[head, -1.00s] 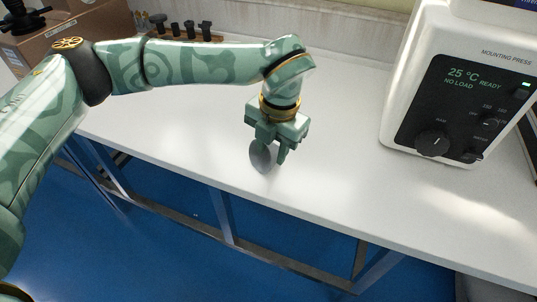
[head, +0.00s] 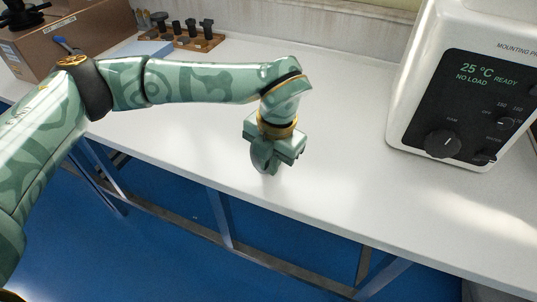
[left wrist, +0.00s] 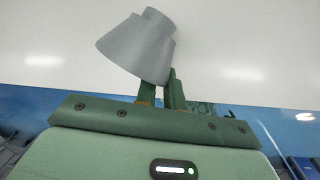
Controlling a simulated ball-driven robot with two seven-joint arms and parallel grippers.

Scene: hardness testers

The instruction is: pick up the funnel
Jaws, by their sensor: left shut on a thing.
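The funnel is a grey cone with a narrower collar, seen best in the left wrist view (left wrist: 138,47). My left gripper (head: 270,160) points down near the front edge of the white bench. In the left wrist view its two green fingers (left wrist: 162,88) are close together, shut on the funnel's wall. The funnel sits tilted, and part of it is hidden behind a finger. I cannot tell whether it touches the bench. My right gripper is not in view.
The mounting press (head: 465,95) stands at the right of the white bench (head: 340,140). A wooden rack (head: 200,40) with several dark pieces stands at the back left, beside a pale blue block (head: 150,48) and a brown case (head: 70,35). The bench's middle is clear.

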